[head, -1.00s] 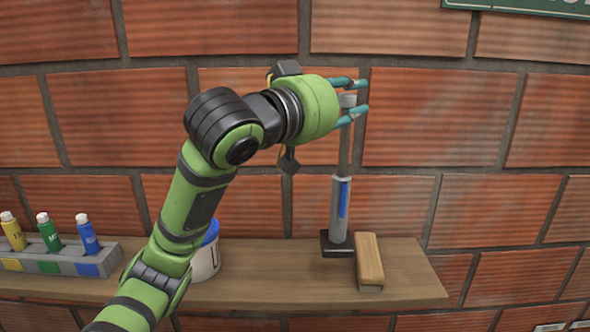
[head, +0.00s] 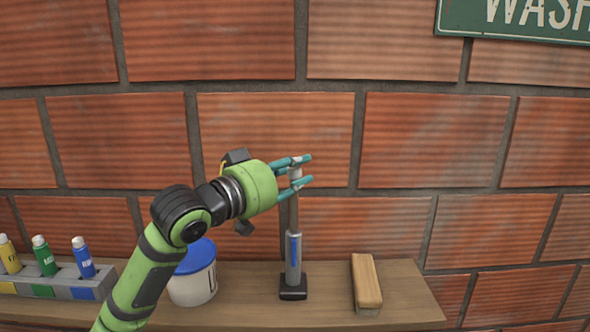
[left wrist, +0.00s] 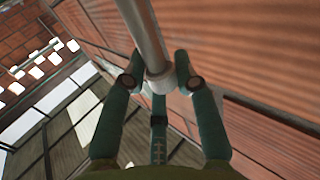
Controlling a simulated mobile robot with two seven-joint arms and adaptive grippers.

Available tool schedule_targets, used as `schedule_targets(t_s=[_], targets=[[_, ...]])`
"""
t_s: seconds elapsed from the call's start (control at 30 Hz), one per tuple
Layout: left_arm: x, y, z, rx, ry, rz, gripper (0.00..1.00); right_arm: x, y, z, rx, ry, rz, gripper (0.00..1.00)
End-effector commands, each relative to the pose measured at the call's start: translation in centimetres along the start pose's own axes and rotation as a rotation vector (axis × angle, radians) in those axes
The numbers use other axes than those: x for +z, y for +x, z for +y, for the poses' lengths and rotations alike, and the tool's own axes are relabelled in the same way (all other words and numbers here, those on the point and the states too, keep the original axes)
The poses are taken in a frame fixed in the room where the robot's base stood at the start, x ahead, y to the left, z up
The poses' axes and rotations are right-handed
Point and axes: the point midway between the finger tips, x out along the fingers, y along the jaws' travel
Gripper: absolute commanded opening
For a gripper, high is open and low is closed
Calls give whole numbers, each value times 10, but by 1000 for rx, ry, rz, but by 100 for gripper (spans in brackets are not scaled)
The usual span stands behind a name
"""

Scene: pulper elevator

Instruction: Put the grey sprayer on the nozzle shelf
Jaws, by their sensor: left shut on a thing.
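The grey sprayer (head: 293,258) is a tall upright grey tube with a blue stripe and a square black foot. In the head view its foot appears over the middle of the wooden shelf (head: 330,289); I cannot tell whether it touches the board. My left gripper (head: 308,169) is shut on the sprayer near its top. In the left wrist view the fingers (left wrist: 160,80) close around the sprayer's grey shaft (left wrist: 143,32). The right gripper is in neither current view.
A white tub with a blue lid (head: 196,275) stands left of the sprayer, partly behind my left arm. A wooden block (head: 366,282) lies to its right. A grey rack (head: 58,283) holds several coloured bottles at the left. A brick wall (head: 420,140) stands behind.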

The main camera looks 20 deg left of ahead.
Motion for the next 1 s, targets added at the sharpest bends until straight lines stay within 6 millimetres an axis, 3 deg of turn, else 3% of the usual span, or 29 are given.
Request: schedule_targets(t_s=[0.3,0.33,0.4,0.77,0.87,1.0], targets=[[1,0,0,1,1,5,0,0,2,0,0,0,0,33],[3,0,0,0,0,1,34,0,2,0,0,0,0,33],[2,0,0,0,0,1,53,0,1,0,0,0,0,33],[-1,0,0,0,1,1,53,-1,-1,0,0,1,2,33],[1,-9,-1,-3,2,1,53,0,5,0,0,1,2,33],[4,-35,-1,-3,7,1,53,0,17,0,0,1,2,33]])
